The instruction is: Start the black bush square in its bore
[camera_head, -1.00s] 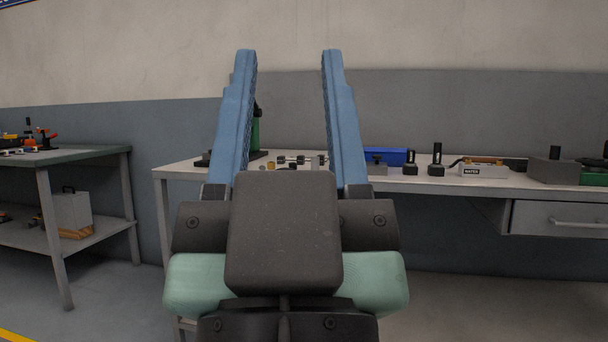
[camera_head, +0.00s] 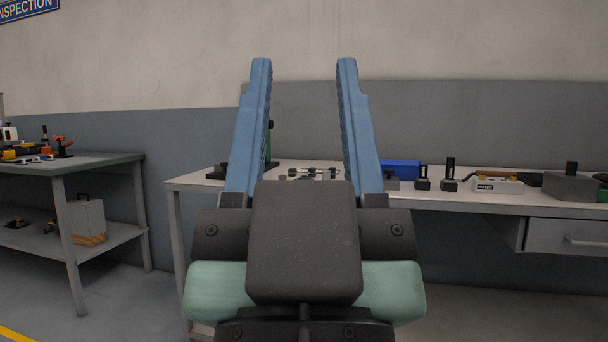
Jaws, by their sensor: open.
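My gripper (camera_head: 304,66) is in the middle of the head view with its two blue fingers upright and wide apart. It is open, with nothing held between the fingers. The workbench (camera_head: 490,204) stands beyond it. Two small black upright parts, a shorter one (camera_head: 423,179) and a taller one (camera_head: 449,176), stand on the bench right of the gripper. I cannot tell which black part is the bush, and no bore is discernible. My gripper hides part of the bench.
A blue box (camera_head: 402,169) and a labelled white box (camera_head: 498,186) are on the bench. Small parts (camera_head: 315,173) show between my fingers. A drawer (camera_head: 566,236) hangs beneath at right. A second table (camera_head: 85,163) with tools stands at left. Floor shows between the tables.

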